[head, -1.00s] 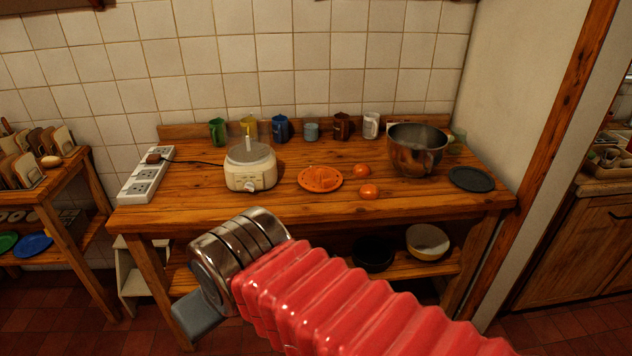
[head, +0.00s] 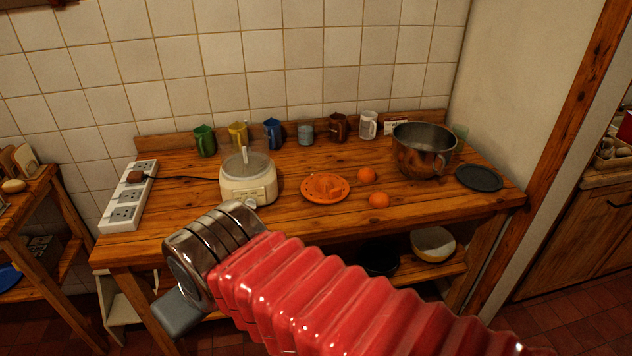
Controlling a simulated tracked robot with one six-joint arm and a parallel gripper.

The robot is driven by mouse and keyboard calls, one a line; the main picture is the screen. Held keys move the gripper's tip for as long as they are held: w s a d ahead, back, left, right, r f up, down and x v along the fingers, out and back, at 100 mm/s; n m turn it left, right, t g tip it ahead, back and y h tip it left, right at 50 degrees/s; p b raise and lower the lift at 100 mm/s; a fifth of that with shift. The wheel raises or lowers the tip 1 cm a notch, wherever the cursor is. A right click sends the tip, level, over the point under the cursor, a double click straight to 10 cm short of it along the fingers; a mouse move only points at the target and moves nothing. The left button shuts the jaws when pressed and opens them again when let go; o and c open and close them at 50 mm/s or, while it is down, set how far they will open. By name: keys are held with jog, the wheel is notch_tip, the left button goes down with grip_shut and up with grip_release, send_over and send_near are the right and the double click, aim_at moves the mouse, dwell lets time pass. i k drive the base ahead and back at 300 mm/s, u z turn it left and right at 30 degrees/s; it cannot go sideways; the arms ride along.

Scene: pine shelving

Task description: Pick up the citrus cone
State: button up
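The citrus cone (head: 325,186) is an orange ridged reamer on a round orange dish, resting flat on the pine table. It lies right of the cream juicer base (head: 248,184), which has a clear top and an upright spindle. My gripper (head: 178,313) shows only as a grey part at the end of my red-sleeved arm, low at the left, in front of the table's front edge. It is well apart from the citrus cone. Its fingertips are hidden, so I cannot see whether it is open or shut.
Two oranges (head: 379,200) lie right of the cone, with a metal pot (head: 421,150) and dark round lid (head: 479,177) beyond. Several mugs (head: 273,134) line the back. A white power strip (head: 128,196) lies at left, its cable running to the juicer. Bowls (head: 433,243) sit below.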

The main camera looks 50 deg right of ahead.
aim_at(325, 187)
jog(key=u, duration=0.05)
jog(key=i, duration=1)
jog(key=u, duration=0.05)
